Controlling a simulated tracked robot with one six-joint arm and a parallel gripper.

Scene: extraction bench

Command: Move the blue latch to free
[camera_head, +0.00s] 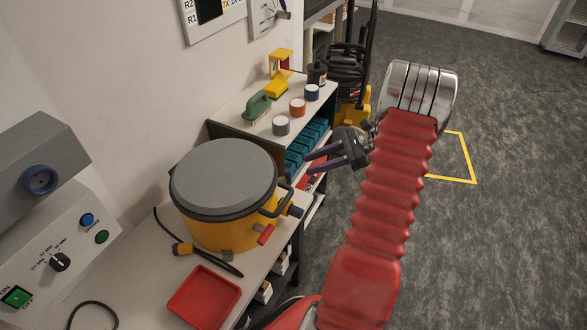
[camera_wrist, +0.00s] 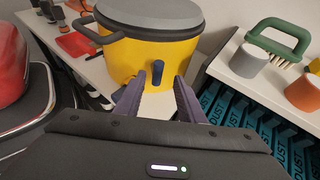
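The yellow pot (camera_head: 215,228) with a grey lid stands on the bench, and it also shows in the wrist view (camera_wrist: 170,58). The blue latch (camera_wrist: 157,72) is a dark blue, roughly upright lever on the pot's side in the wrist view. I cannot make it out in the head view. My gripper (camera_head: 308,162) is to the right of the pot, with its fingers pointing towards it. In the wrist view my gripper (camera_wrist: 159,84) is open, with one finger on each side of the latch in the picture. The latch appears ahead of the fingertips; contact is not visible.
A red tray (camera_head: 204,297) lies in front. A shelf behind holds a green brush (camera_head: 257,106), cups and blue boxes (camera_head: 306,145).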

